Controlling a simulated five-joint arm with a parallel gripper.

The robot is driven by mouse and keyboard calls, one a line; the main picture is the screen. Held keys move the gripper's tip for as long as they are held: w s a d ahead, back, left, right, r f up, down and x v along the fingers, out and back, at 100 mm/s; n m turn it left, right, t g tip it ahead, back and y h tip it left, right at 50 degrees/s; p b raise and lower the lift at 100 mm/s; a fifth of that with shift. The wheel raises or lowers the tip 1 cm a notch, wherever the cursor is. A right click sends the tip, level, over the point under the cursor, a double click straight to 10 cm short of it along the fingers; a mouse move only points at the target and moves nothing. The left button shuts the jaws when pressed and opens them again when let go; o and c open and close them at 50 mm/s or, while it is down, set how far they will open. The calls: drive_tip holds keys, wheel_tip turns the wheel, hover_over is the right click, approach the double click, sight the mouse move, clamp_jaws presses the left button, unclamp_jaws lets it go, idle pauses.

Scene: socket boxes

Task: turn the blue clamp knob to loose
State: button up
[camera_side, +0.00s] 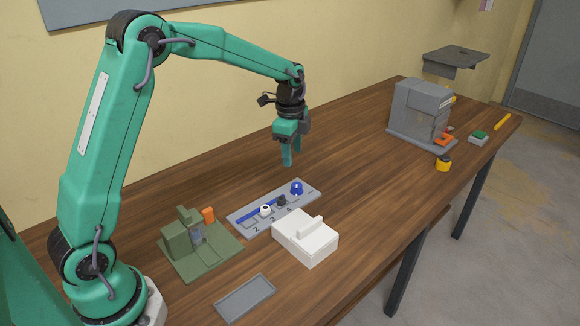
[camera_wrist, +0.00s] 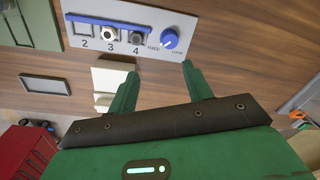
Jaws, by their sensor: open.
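The blue clamp knob (camera_side: 297,188) stands at the far right end of a grey socket panel (camera_side: 312,191). In the wrist view the knob (camera_wrist: 171,39) sits between the printed words FIXED and LOOSE; its pointer direction is too small to read surely. A blue clamp bar (camera_side: 256,208) runs along the panel's back edge beside numbered sockets. A white-topped plug and a dark plug stand in sockets 3 and 4. My gripper (camera_side: 287,163) is open and empty, above and behind the knob, apart from it. Its fingers (camera_wrist: 160,70) also show in the wrist view.
A white box with a handle (camera_side: 305,240) stands close in front of the panel. A green fixture (camera_side: 200,250) is at its left, and a grey tray (camera_side: 245,298) lies nearer the front. A grey machine (camera_side: 415,108) stands far right. The table right of the knob is clear.

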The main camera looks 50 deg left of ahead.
drive_tip(key=m, duration=0.2)
hover_over(296, 185)
drive_tip(key=shift+g, duration=0.3)
wheel_tip(296, 185, down, 5)
drive_tip(key=shift+w+r, duration=0.1)
drive_tip(key=shift+w, duration=0.05)
drive_tip(key=shift+f, duration=3.95)
drive_tip(key=c, duration=1)
